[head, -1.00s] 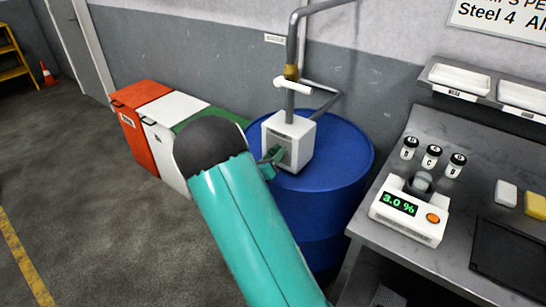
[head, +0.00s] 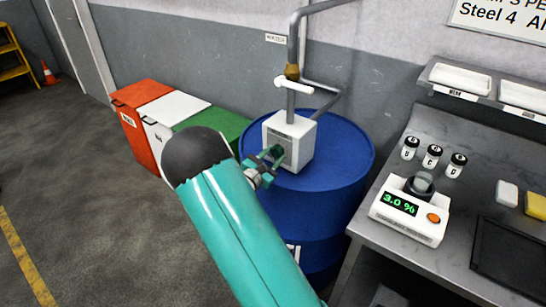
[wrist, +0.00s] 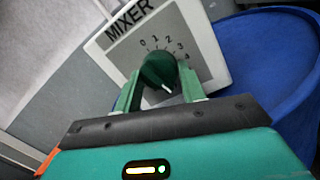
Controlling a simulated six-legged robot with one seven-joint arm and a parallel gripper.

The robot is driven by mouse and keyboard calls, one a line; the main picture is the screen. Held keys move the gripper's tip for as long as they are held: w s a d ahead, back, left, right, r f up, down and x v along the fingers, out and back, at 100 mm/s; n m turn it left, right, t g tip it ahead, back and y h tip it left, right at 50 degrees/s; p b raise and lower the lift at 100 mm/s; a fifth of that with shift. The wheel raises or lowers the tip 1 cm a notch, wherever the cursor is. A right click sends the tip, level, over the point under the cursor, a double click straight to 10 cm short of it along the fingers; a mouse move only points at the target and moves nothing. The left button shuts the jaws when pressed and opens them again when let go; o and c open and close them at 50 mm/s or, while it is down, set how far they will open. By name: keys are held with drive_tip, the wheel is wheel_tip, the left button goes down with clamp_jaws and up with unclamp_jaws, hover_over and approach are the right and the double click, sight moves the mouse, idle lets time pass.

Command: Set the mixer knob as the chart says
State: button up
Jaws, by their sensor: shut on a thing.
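The mixer box (head: 300,138) is white with a grey dial face and stands on the blue drum. In the wrist view its face (wrist: 205,45) reads MIXER, with numbers from 0 to 4 around a dark green knob (wrist: 158,68). My gripper (head: 274,157) is at the dial; in the wrist view its two green fingers (wrist: 160,84) are shut on the knob, one on each side. A white mark on the knob points toward the lower right. The chart (head: 510,20) on the wall is cut off; "Steel 4" and "Al" are readable.
The blue drum (head: 335,190) stands beside the grey bench (head: 400,255). A white meter (head: 405,218) there reads 3.0 %, near several small bottles (head: 432,156). A white valve handle (head: 293,84) is on the pipe above the mixer. Orange and white bins (head: 135,95) stand left.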

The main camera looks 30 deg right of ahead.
drive_tip(key=m, duration=0.7)
drive_tip(key=shift+w+a+g, duration=0.1)
drive_tip(key=shift+w+g, duration=0.05)
drive_tip(key=shift+g, duration=0.25)
drive_tip(key=o, duration=1)
drive_tip(key=v, duration=1.3)
drive_tip(key=shift+a+f, duration=0.2)
drive_tip(key=shift+a, duration=0.15)
